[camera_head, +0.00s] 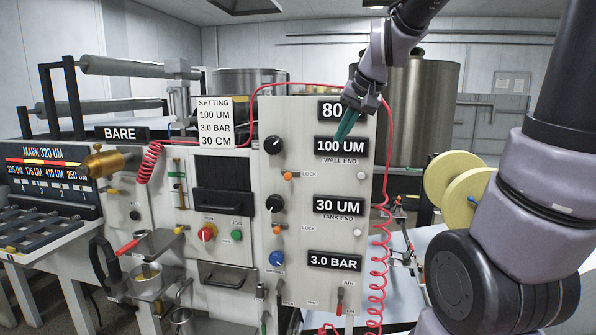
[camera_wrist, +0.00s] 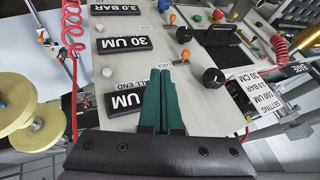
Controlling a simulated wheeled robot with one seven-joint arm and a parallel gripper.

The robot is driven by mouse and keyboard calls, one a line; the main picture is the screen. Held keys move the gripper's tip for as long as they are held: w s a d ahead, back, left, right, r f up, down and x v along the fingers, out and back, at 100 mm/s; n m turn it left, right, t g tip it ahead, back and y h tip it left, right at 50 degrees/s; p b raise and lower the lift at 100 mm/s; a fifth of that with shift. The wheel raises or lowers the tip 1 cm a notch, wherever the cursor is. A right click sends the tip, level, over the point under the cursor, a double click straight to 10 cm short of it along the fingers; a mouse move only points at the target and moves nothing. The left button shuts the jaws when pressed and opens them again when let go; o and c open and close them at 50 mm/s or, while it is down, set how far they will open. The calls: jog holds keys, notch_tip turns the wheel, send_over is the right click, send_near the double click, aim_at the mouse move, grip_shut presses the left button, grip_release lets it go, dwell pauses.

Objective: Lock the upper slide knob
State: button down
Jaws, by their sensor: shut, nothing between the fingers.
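The upper orange lock knob (camera_head: 287,175) sits on the white panel (camera_head: 310,150) beside the upper LOCK label, below the upper black dial (camera_head: 273,145). It also shows in the wrist view (camera_wrist: 184,52), where it looks like a small orange handle sticking out from the panel. My gripper (camera_head: 342,130) has green fingers, shut and empty. They are in front of the panel near the "100 UM" display (camera_head: 340,147), up and right of the orange knob in the head view. In the wrist view the fingertips (camera_wrist: 158,70) appear apart from the knob.
A lower orange lock knob (camera_head: 277,230), lower black dial (camera_head: 275,204) and blue air knob (camera_head: 277,258) lie below on the panel. Red coiled hose (camera_head: 377,270) hangs along its right edge. A white round button (camera_head: 362,177) sits right of the upper label.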

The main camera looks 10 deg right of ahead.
aim_at(289, 175)
jog(key=w+f, duration=0.1)
jog(key=w, duration=0.1)
jog(key=w+a+f, duration=0.1)
jog(key=w, duration=0.2)
jog(key=w+a+f, duration=0.1)
jog(key=w+f, duration=0.1)
jog(key=w, duration=0.1)
jog(key=shift+a, duration=0.2)
jog(key=x, duration=1)
jog(key=shift+a+f, duration=0.2)
jog(key=shift+f, duration=0.1)
jog(key=shift+w+a, duration=0.15)
jog(key=shift+a, duration=0.45)
jog(key=shift+w+a, duration=0.2)
jog(key=shift+a, duration=0.35)
jog(key=shift+w+a, duration=0.35)
jog(key=shift+a, duration=0.25)
